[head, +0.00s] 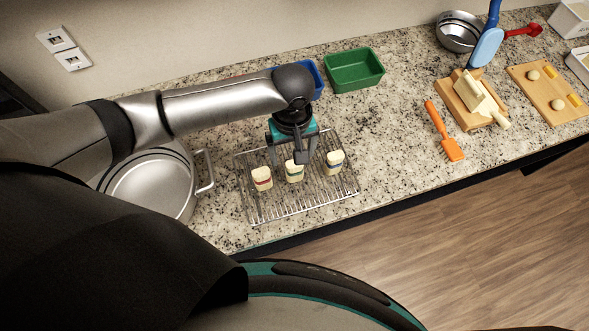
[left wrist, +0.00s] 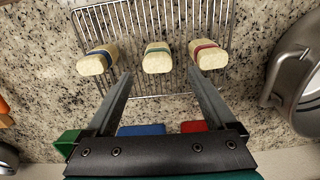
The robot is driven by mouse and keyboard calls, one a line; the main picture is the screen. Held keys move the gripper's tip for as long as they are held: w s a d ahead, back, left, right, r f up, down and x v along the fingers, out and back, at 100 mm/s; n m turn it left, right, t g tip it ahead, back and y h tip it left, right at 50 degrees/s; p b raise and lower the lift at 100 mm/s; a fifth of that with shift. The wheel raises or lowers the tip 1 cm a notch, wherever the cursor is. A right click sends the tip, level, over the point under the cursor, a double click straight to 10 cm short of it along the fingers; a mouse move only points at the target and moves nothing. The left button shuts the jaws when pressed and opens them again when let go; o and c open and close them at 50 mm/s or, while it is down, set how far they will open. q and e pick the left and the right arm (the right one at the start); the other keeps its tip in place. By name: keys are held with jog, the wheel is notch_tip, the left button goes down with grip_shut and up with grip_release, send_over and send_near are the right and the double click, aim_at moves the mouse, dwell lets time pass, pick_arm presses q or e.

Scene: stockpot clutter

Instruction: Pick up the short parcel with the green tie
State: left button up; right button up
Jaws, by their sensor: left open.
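The short parcel with the green tie (head: 294,174) is cream-coloured and stands in the middle of three on a wire rack (head: 252,212). It also shows in the left wrist view (left wrist: 158,60), centred just past my fingertips. A similar parcel with a red tie (head: 262,179) is to its left in the head view, and one with a blue tie (head: 335,163) to its right. My left gripper (head: 292,158) is open and empty, at the far side of the green-tied parcel; its fingers partly overlap that parcel's top in the head view. My right gripper is not in view.
A stockpot (head: 150,187) with a side handle stands left of the rack. Blue (head: 314,79) and green (head: 354,70) bins stand behind; a red one (left wrist: 193,126) shows in the wrist view. An orange utensil (head: 443,130) and boards lie right. Counter right of the rack is clear.

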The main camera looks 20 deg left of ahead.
aim_at(294, 171)
pick_arm(q)
jog(key=f, duration=0.5)
jog(key=shift+s+d+f+b, duration=0.15)
jog(key=shift+d+b, duration=0.1)
jog(key=shift+b, duration=0.05)
grip_shut()
dwell(0.5)
